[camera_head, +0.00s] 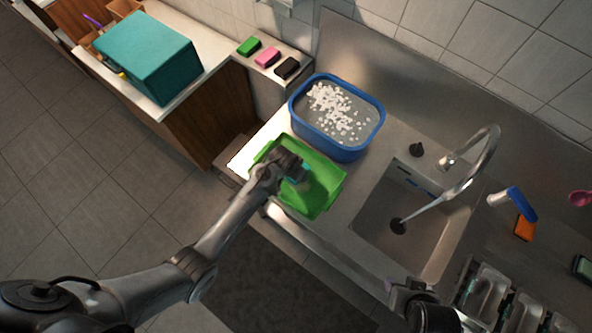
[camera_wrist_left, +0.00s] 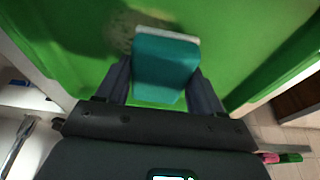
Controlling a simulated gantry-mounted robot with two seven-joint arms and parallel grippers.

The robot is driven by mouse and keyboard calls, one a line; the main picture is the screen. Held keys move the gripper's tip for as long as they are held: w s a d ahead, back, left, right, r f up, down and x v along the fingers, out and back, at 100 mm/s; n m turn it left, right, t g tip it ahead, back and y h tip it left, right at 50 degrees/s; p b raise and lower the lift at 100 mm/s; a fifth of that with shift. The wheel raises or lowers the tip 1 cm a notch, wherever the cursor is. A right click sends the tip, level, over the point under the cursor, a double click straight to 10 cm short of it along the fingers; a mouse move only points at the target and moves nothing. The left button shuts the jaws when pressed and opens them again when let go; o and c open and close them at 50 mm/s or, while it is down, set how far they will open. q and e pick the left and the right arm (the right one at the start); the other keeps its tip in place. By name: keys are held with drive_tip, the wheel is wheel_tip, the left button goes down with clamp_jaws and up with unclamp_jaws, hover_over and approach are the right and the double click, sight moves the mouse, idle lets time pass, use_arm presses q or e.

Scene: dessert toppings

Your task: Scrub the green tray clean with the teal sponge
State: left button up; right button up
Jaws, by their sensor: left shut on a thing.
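The green tray (camera_head: 322,198) lies on the counter left of the sink, and it fills most of the left wrist view (camera_wrist_left: 60,40). My left gripper (camera_head: 294,171) is over the tray and shut on the teal sponge (camera_wrist_left: 165,68), which sits between both fingers (camera_wrist_left: 163,85). The sponge has a pale edge at its far end. A brownish smudge (camera_wrist_left: 125,30) shows on the tray floor beside and beyond the sponge. Whether the sponge touches the tray floor is hard to tell. My right gripper (camera_head: 403,292) is at the bottom, right of centre; its fingers are unclear.
A blue basin (camera_head: 357,153) with foamy water stands behind the tray. Water runs from the faucet (camera_head: 487,150) into the sink (camera_head: 375,220). Green (camera_head: 249,46), pink (camera_head: 267,57) and dark (camera_head: 287,67) sponges lie at the back. A teal box (camera_head: 145,55) stands at left.

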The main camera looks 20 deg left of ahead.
use_arm(q)
drive_tip(key=shift+f+b, duration=0.45)
drive_tip(key=shift+f, duration=0.45)
drive_tip(key=shift+s+r, duration=0.1)
